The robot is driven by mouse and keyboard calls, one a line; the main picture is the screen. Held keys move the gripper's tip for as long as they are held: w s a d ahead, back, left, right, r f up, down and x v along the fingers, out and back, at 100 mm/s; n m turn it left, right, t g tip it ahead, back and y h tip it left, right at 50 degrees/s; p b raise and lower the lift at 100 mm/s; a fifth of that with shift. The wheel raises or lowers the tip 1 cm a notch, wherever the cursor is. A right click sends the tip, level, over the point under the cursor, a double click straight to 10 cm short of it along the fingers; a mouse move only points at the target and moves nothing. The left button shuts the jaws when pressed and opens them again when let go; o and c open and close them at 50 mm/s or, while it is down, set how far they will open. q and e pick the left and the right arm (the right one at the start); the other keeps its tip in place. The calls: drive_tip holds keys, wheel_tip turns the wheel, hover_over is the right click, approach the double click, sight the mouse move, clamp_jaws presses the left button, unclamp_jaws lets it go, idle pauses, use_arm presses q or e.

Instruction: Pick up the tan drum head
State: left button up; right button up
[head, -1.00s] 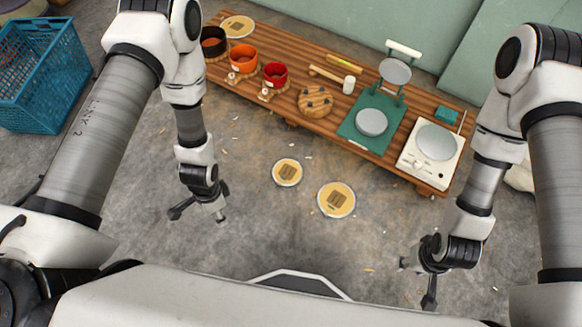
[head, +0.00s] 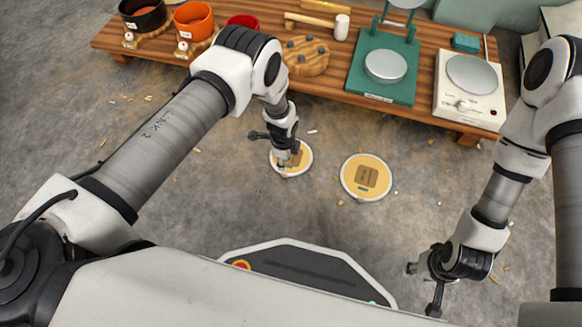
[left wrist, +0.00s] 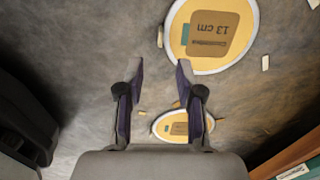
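Two round tan drum heads with pale rims and brown labels lie flat on the floor. The smaller left one (head: 304,164) is partly hidden by my left gripper (head: 282,160), which hangs over it. The larger right one (head: 366,178) lies clear. In the left wrist view, a large disc (left wrist: 245,30) with a "13 cm" label lies beyond the fingertips, and a smaller disc (left wrist: 163,127) shows partly behind the fingers. My left gripper's fingers (left wrist: 161,68) are apart with nothing between them. My right gripper (head: 424,289) is open and empty, low at the right.
A low wooden bench (head: 330,85) runs across the back. It holds several pots, a mallet (head: 342,27), a round wooden block (head: 306,56), a green stand (head: 405,92) and a white scale-like device (head: 470,105). Small chips litter the floor, which is otherwise open around the discs.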

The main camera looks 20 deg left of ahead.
use_arm(q)
drive_tip(key=shift+s+f, duration=0.1)
drive_tip(key=shift+f, duration=0.65)
wheel_tip(320, 180, down, 7)
drive_tip(key=b, duration=0.5)
drive_tip(key=shift+a, duration=0.1)
drive_tip(key=shift+r, duration=0.1)
use_arm(e)
wheel_tip(320, 180, down, 6)
drive_tip(key=shift+w+r, duration=0.1)
drive_tip(key=shift+r, duration=0.05)
use_arm(q)
clamp_jaws()
